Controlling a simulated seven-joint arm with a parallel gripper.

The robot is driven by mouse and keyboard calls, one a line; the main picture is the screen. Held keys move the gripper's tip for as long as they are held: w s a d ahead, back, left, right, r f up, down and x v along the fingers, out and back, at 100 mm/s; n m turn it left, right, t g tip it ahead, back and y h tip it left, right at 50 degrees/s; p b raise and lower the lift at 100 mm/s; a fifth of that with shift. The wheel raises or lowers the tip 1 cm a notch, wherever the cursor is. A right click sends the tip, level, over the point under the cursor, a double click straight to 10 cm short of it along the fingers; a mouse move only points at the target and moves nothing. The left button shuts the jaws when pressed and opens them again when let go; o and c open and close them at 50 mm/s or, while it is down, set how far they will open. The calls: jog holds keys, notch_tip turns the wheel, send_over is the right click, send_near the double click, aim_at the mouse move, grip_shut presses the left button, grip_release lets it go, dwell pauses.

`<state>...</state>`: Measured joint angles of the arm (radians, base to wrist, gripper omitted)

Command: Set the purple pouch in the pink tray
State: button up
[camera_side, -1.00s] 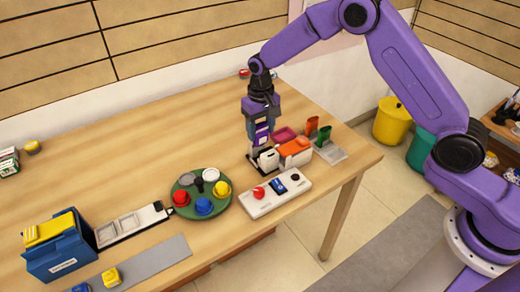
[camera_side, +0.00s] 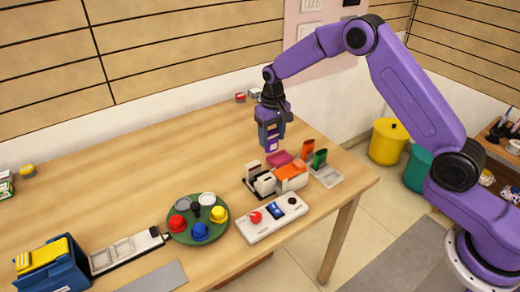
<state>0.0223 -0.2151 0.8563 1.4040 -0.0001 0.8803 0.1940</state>
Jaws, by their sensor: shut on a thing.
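My gripper (camera_side: 271,140) points down over the back right part of the table, shut on the purple pouch (camera_side: 271,146). Only a small part of the pouch shows below the fingers. The pink tray (camera_side: 285,157) lies on the table just beneath and slightly right of the pouch, small and partly hidden by things in front. The pouch appears to be above the tray, apart from it; the exact height is hard to tell.
Orange and green upright items (camera_side: 319,158) stand to the right. A white button panel (camera_side: 271,219) and a green round tray (camera_side: 179,236) are nearer.

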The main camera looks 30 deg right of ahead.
jog(key=shift+w+d+f, duration=0.2)
jog(key=shift+d+f, duration=0.55)
jog(key=shift+f, duration=0.1)
jog(key=shift+w+d+f, duration=0.25)
jog(key=shift+d+f, duration=0.5)
jog(key=shift+f, duration=0.1)
jog(key=shift+w+d+f, duration=0.2)
jog(key=shift+d+f, duration=0.55)
jog(key=shift+f, duration=0.1)
jog(key=shift+f, duration=1.1)
dwell(0.8)
jog(key=o, duration=1.4)
jog(key=shift+r, duration=0.15)
